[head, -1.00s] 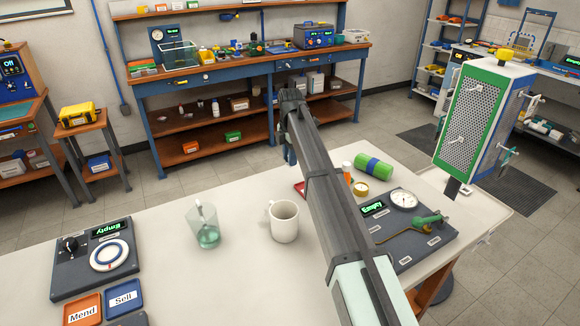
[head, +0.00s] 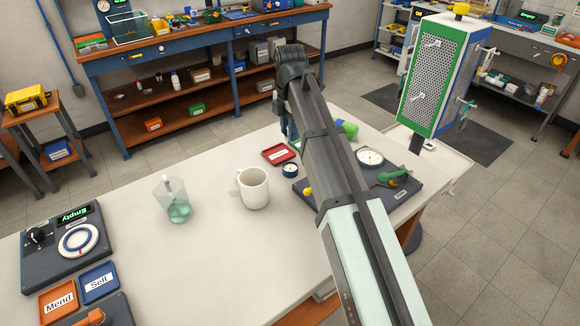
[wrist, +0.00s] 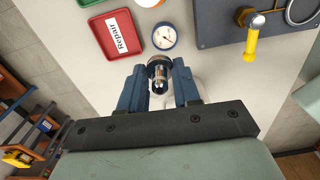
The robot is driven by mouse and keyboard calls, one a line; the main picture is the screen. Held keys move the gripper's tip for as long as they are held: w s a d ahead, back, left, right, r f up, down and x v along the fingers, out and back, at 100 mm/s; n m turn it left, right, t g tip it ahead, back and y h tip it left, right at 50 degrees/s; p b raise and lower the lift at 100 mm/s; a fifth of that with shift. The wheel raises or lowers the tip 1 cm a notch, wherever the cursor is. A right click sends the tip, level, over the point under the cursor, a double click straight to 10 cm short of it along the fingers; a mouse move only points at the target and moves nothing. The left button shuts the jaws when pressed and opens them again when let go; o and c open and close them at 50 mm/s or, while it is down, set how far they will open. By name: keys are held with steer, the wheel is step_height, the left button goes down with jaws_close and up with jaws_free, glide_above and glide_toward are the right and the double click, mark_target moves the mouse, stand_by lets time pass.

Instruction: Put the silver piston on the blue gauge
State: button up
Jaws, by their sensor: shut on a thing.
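The silver piston (wrist: 159,72) is a small metal cylinder, held between the two blue fingers of my gripper (wrist: 158,78) in the wrist view. The blue gauge (wrist: 164,36) has a white dial and dark blue rim and lies on the table just beyond the fingertips in that view. The piston is close to the gauge but appears apart from it; its height above the table cannot be told. In the head view the blue gauge (head: 290,169) sits beside the red tray, just below my gripper (head: 291,130). The arm hides the piston there.
The red Repair tray (wrist: 118,34) lies left of the gauge. A dark test panel (wrist: 220,20) with a yellow-handled part (wrist: 251,42) is to the right. A white mug (head: 254,188) and a glass beaker (head: 175,200) stand left on the table. A perforated cabinet (head: 440,75) stands behind right.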

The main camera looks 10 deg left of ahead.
mark_target(290, 167)
steer(key=shift+s+d+f+n, duration=0.2)
steer(key=shift+s+n, duration=0.1)
steer(key=shift+s, duration=0.2)
steer(key=shift+f, duration=4.9)
steer(key=shift+f, duration=0.1)
steer(key=o, duration=1.1)
steer(key=shift+c, duration=0.2)
step_height(290, 167, up, 12)
steer(key=shift+r, duration=0.15)
steer(key=shift+w+d, duration=0.1)
steer(key=shift+w, duration=0.05)
